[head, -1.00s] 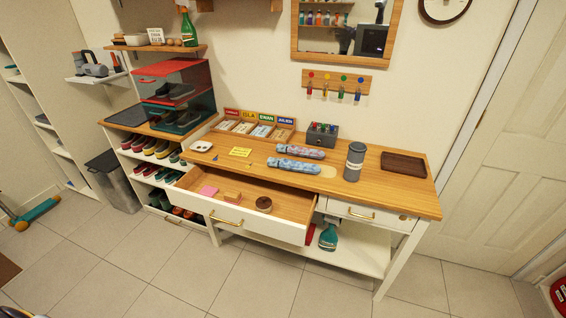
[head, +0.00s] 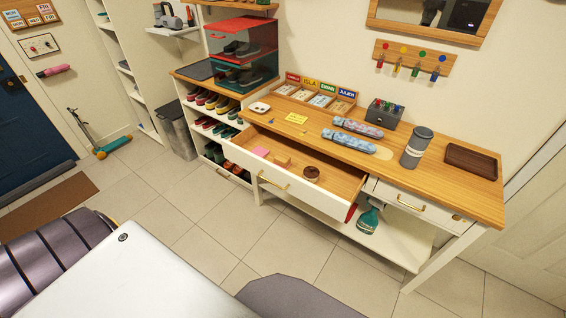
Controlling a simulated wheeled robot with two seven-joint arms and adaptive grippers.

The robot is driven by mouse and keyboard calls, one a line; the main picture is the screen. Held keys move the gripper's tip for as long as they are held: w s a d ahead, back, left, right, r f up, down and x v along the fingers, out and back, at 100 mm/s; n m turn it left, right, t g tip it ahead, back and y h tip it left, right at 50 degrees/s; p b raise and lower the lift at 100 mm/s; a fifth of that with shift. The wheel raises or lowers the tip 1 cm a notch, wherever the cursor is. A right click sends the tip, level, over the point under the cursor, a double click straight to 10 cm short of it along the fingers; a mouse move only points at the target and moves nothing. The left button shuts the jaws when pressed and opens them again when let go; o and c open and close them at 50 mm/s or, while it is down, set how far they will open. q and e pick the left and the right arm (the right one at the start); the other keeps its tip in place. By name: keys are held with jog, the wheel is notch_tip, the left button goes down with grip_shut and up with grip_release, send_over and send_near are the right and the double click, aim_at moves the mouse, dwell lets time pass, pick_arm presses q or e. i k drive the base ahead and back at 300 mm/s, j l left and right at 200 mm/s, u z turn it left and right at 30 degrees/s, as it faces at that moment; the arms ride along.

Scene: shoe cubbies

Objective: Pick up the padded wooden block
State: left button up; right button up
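The long drawer (head: 292,187) of the wooden-topped bench stands pulled open. Inside it, a small light-brown wooden block (head: 282,160) lies between a pink pad (head: 260,152) and a round dark-brown item (head: 311,174). The small block looks most like the padded wooden block, but its padding is too small to make out. Neither of my grippers is in view. Nothing touches the block except the drawer floor.
On the bench top (head: 470,193) are two patterned pouches (head: 348,141), a grey cup (head: 417,147), a brown tray (head: 472,160) and a compartment box (head: 318,93). A shoe rack (head: 216,113) stands left of the drawer. The tiled floor (head: 190,230) before the bench is open.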

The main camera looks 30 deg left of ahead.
aim_at(282, 160)
jog(key=j+z, duration=0.45)
jog(key=j, duration=0.95)
